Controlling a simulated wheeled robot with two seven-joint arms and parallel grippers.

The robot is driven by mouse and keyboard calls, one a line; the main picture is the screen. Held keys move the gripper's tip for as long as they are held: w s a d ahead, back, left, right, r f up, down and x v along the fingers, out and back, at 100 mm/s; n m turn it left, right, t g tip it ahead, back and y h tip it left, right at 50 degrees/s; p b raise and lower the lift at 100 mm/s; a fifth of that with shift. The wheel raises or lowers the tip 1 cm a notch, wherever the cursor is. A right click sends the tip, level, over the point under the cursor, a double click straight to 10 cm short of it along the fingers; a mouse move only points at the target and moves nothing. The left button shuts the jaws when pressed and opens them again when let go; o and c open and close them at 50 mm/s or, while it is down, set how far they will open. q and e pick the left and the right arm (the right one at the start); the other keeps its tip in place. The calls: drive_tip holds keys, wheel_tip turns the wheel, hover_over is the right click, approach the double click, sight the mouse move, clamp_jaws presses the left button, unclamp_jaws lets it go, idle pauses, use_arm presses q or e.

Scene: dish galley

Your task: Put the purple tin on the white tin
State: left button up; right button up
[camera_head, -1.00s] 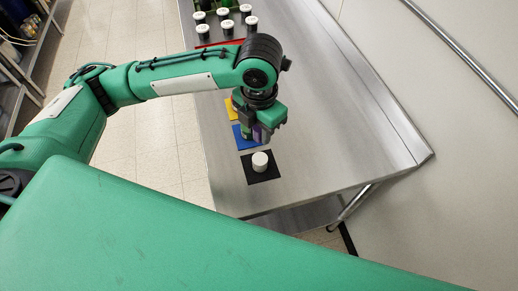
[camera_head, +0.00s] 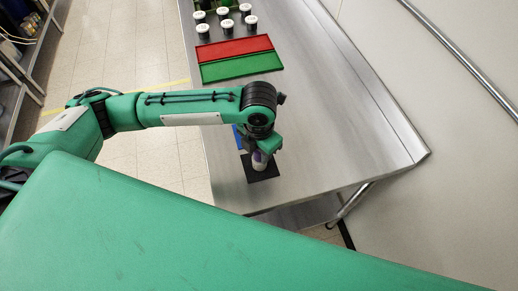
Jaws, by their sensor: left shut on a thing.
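The white tin (camera_head: 260,168) stands on a black square mat (camera_head: 265,178) near the front of the steel table. My left gripper (camera_head: 258,154) is right above it, pointing down. It is shut on the purple tin (camera_head: 258,157), of which only a small part shows between the fingers. The purple tin is over the white tin; whether the two touch I cannot tell from this angle. My right gripper is not in view.
A blue mat (camera_head: 238,139) is partly hidden behind my left gripper. A red tray (camera_head: 234,47) and a green tray (camera_head: 240,67) lie further back. Several white-topped dark jars (camera_head: 226,26) stand behind them. The table's right side (camera_head: 350,120) is clear.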

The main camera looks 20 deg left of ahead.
use_arm(q)
drive_tip(key=shift+f, duration=0.2)
drive_tip(key=o, duration=1)
drive_tip(key=shift+r, duration=0.15)
wheel_tip(320, 180, up, 12)
drive_tip(key=shift+r+b, duration=0.1)
drive_tip(key=shift+b, duration=1.05)
